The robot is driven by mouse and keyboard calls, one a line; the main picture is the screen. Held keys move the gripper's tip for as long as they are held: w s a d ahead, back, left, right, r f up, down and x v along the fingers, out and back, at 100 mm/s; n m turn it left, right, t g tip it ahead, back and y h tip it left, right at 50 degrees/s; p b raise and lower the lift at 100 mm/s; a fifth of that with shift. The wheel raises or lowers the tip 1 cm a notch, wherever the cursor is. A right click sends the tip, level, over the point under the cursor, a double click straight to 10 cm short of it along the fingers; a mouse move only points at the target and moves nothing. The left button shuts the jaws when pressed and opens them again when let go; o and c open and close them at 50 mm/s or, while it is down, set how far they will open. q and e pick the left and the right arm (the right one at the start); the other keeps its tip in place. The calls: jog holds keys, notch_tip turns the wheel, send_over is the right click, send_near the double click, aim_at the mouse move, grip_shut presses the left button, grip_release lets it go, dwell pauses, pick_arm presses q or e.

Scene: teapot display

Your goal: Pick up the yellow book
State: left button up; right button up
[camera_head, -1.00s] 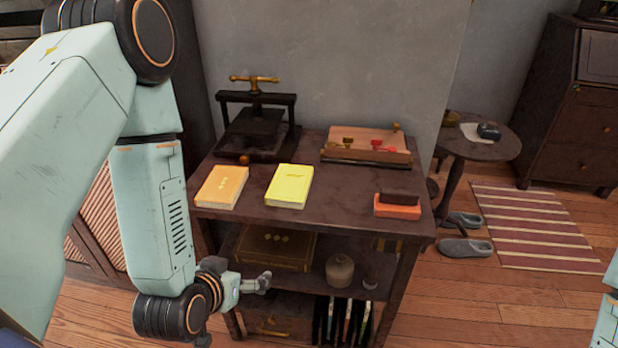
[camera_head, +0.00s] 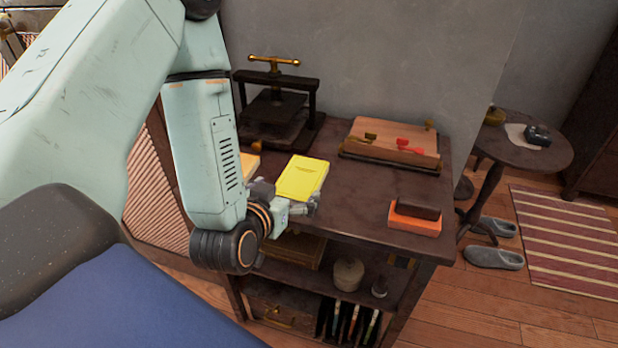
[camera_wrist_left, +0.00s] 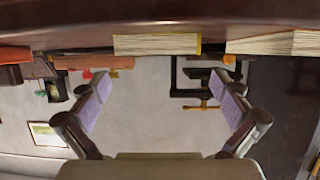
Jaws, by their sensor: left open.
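The yellow book (camera_head: 302,178) lies flat on the dark table near its front edge. In the left wrist view, which is upside down, its cream page edge (camera_wrist_left: 157,45) faces me at the top. My left gripper (camera_head: 288,200) is at the table's front edge, just in front of the yellow book. Its two fingers are spread, with nothing between them. In the left wrist view, the open fingers (camera_wrist_left: 160,82) point toward the book, which sits centred between them but apart from them. My right gripper is out of view.
An orange-tan book (camera_head: 249,164) lies left of the yellow one, partly hidden by my arm. A black press (camera_head: 277,105) and a wooden board (camera_head: 393,143) stand behind. The tabletop (camera_head: 350,205) between is clear.

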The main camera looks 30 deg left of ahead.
aim_at(300, 178)
pick_arm(q)
jog(key=shift+x, duration=0.8)
jog(key=b+x, duration=0.1)
jog(key=x, duration=0.3)
jog(key=shift+b, duration=0.35)
jog(key=shift+w+d+f, duration=0.1)
jog(key=shift+w, duration=0.3)
jog(key=shift+w, duration=0.1)
jog(key=shift+c, duration=0.3)
jog(key=c, duration=1.1)
